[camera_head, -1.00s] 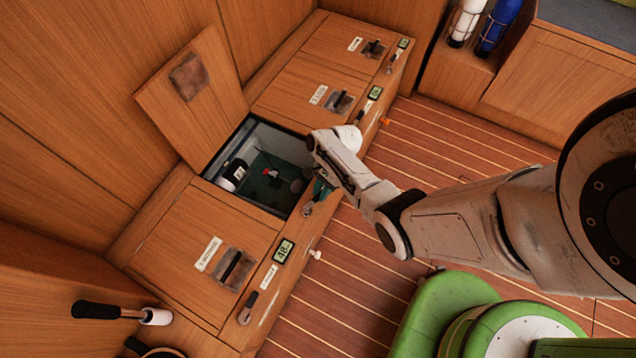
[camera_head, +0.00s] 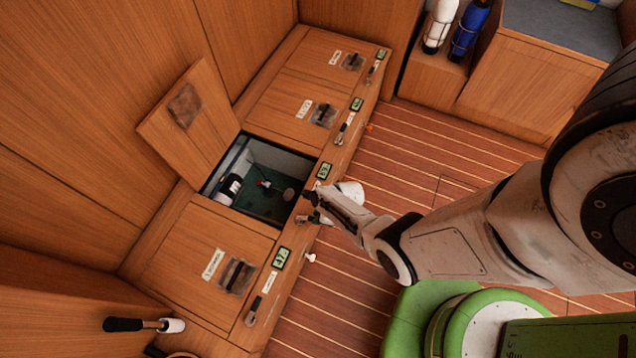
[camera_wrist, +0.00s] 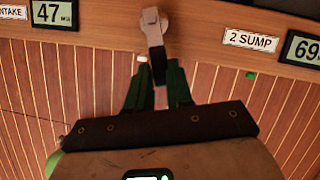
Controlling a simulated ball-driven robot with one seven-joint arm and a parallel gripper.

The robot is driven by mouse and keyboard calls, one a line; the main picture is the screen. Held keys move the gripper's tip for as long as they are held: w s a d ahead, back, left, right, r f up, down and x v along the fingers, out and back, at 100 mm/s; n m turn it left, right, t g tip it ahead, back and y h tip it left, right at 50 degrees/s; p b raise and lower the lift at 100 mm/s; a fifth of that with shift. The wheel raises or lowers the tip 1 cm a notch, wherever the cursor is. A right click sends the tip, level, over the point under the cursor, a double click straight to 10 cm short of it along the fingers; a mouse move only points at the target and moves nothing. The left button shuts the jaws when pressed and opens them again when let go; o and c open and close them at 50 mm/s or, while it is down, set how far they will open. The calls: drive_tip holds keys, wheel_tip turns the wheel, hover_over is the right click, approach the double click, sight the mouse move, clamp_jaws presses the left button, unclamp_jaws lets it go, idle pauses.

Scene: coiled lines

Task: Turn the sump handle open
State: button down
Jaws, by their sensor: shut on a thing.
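The sump handle (camera_wrist: 154,28) is a pale metal lever on the wooden front rail, left of the "2 SUMP" label (camera_wrist: 250,41) in the wrist view. Its pivot end is at the rail and its lever points out across the rail edge, toward my gripper.
A raised hatch lid (camera_head: 187,122) leans behind the open compartment. Similar levers (camera_head: 252,310) and displays (camera_head: 282,258) line the rail. A white knob (camera_head: 310,257) sticks out below. Cylinders (camera_head: 468,30) stand at the back.

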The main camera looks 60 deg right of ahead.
drive_tip(key=shift+s+a+m+h+p, duration=0.1)
drive_tip(key=shift+a+m+h+p, duration=0.35)
drive_tip(key=shift+m, duration=0.5)
drive_tip(key=shift+s+a+m+h+p, duration=0.1)
drive_tip(key=shift+a+m+h+p, duration=0.15)
drive_tip(key=shift+a+m+p, duration=0.45)
drive_tip(key=shift+d+m, duration=0.1)
drive_tip(key=shift+m, duration=0.15)
drive_tip(key=c, duration=1)
unclamp_jaws()
drive_tip(key=shift+r, duration=0.1)
drive_tip(key=p+v, duration=0.9)
drive_tip(key=v, duration=0.1)
drive_tip(key=shift+s+r, duration=0.25)
